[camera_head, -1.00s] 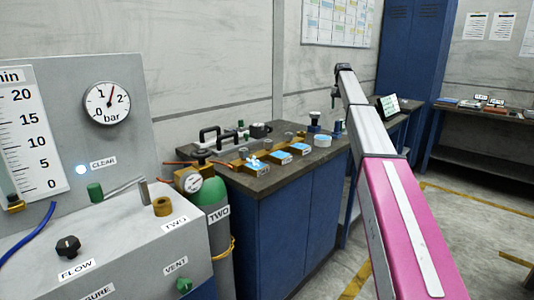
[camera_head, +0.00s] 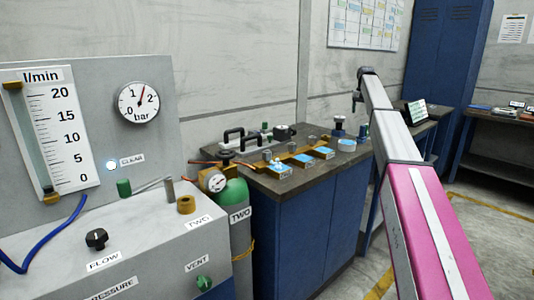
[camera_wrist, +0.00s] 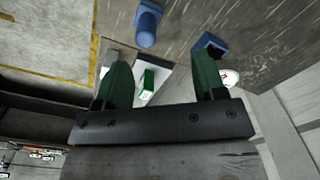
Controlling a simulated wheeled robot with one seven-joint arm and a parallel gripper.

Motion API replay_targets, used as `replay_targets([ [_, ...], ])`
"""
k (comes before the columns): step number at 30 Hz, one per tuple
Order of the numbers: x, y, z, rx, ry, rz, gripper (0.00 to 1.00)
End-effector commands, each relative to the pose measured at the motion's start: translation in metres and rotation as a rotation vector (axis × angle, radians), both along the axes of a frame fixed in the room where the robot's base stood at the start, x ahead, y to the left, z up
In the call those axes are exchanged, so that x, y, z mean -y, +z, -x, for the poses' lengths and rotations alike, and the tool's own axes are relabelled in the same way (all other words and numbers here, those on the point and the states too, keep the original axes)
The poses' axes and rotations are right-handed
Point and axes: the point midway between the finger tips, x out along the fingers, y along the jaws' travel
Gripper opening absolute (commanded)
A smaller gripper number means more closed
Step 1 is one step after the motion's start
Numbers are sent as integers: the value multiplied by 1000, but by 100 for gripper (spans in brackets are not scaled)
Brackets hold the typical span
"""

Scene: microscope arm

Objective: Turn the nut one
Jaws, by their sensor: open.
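No nut marked one can be made out in these views. A brass nut-like ring (camera_head: 186,205) sits on the grey panel box beside a label reading TWO. On the dark bench, a brass strip with small blocks (camera_head: 303,157) carries bluish labels too small to read. My gripper (camera_head: 358,97) is at the far end of my raised arm, above the bench's right side and away from the panel. In the wrist view my gripper (camera_wrist: 163,60) has its two green fingers apart, with no object visibly held between them.
A green cylinder (camera_head: 233,194) with a gauge stands between the panel and the blue bench cabinet (camera_head: 300,230). A FLOW knob (camera_head: 96,238) and VENT knob (camera_head: 204,283) project from the panel box. Black handles (camera_head: 233,134) rise from the bench. Open floor lies at right.

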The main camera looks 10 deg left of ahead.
Motion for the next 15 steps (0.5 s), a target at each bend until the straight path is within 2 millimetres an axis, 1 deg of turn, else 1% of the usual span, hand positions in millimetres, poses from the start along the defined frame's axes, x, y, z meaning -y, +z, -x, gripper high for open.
replay_targets([
  [1,-22,-1,22,11,42,-9,64],
  [2,-37,-2,34,21,75,-14,64],
  [3,-58,-2,52,34,124,-24,64],
  [5,-94,-2,83,59,210,-41,64],
  [6,-119,-2,105,77,271,-52,64],
  [8,-153,-3,138,103,364,-70,64],
  [9,-175,-3,160,122,425,-80,64],
  [11,-206,-4,194,148,516,-97,64],
  [12,-225,-5,218,168,576,-108,64],
  [14,-252,-6,253,196,665,-126,64],
  [15,-269,-7,277,215,724,-136,64],
])
